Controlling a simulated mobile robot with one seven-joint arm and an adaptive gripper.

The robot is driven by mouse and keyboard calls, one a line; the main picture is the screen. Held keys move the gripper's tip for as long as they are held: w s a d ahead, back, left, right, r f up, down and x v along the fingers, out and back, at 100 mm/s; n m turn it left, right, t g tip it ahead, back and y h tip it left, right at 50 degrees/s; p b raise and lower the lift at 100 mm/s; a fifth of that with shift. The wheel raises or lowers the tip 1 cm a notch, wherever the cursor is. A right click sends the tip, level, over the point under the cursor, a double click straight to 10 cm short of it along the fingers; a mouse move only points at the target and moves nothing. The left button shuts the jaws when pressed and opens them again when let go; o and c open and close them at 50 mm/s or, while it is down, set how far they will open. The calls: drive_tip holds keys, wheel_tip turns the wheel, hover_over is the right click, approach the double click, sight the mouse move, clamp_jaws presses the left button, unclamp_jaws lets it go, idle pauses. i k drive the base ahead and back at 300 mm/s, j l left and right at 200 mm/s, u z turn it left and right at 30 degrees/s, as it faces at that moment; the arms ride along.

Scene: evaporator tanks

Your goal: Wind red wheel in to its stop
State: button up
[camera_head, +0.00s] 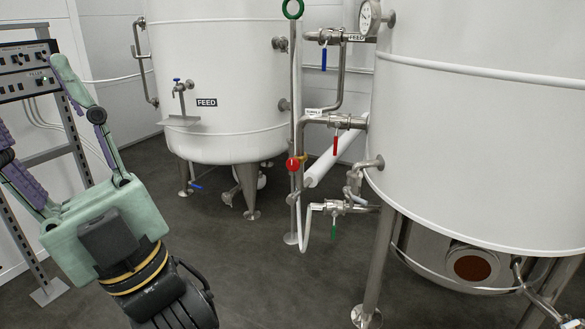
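A small round red wheel (292,163) sits low on a thin vertical pipe between the two white tanks, at the middle of the view. The wheel's winding position cannot be read from here. My gripper (36,108) is at the left, with pale green and purple fingers spread apart. One finger reaches up in front of the rack; the other runs to the left picture edge.
The vertical pipe carries a green ring (293,9) on top. Valves with a blue lever (324,58), a red lever (336,143) and a green lever (334,230) stand to its right. The large right tank (480,150) is close. Grey floor (265,275) is clear between gripper and pipe.

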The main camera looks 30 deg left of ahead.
sight(292, 163)
drive_tip(key=i+j+u, duration=0.55)
drive_tip(key=i+u, duration=0.2)
drive_tip(key=i+j+u, duration=0.1)
drive_tip(key=i+u, duration=0.25)
drive_tip(key=i, duration=0.2)
